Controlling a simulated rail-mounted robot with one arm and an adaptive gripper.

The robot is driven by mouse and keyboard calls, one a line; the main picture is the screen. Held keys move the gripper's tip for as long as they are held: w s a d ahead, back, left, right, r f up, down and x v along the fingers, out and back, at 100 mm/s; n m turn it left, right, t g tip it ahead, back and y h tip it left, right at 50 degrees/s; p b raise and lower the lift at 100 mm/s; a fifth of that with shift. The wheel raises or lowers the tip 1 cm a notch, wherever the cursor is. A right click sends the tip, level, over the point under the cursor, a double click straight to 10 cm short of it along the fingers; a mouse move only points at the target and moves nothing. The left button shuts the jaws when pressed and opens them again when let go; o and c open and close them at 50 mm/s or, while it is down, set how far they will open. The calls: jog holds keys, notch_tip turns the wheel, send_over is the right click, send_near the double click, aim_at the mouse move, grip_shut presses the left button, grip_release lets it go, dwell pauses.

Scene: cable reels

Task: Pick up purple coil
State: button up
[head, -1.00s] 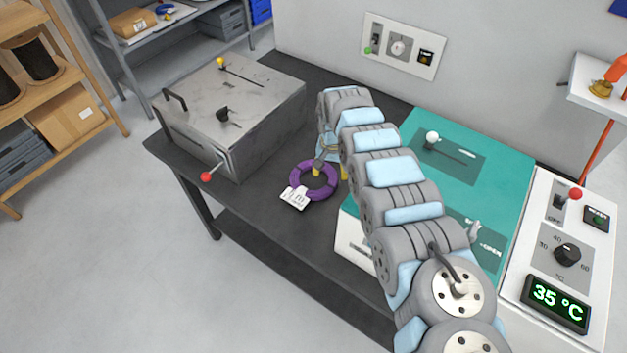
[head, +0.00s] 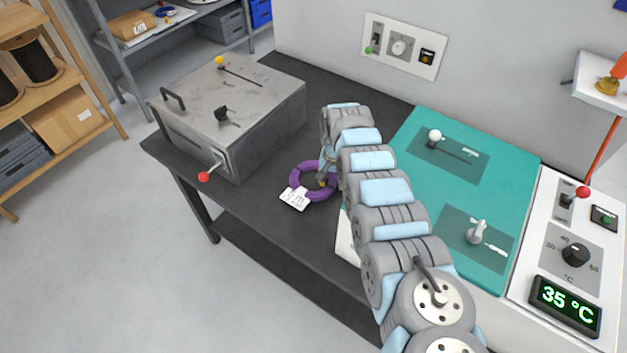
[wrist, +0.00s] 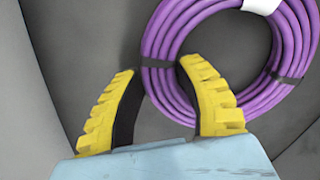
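The purple coil (head: 297,178) lies flat on the dark bench in the head view, with a white tag (head: 295,200) at its lower left. My gripper (head: 323,182) is over the coil's right part; the arm hides some of that side. In the wrist view the coil (wrist: 264,96) fills the upper right, with black ties around it and part of the white tag at the top. My gripper (wrist: 157,68) is open there, its yellow fingers apart. The coil's left band shows between the fingertips, the right finger overlapping the ring. I cannot tell whether they touch.
A grey metal box (head: 232,120) with a red-knobbed lever (head: 204,177) stands left of the coil. A teal-topped unit (head: 400,135) is to the right under my arm, beside a control panel reading 35 °C (head: 566,305). The bench (head: 255,210) is bare in front of the coil.

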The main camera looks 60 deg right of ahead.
grip_shut()
notch_tip(320, 180, up, 10)
jog(key=p, duration=0.3)
dwell(0.4)
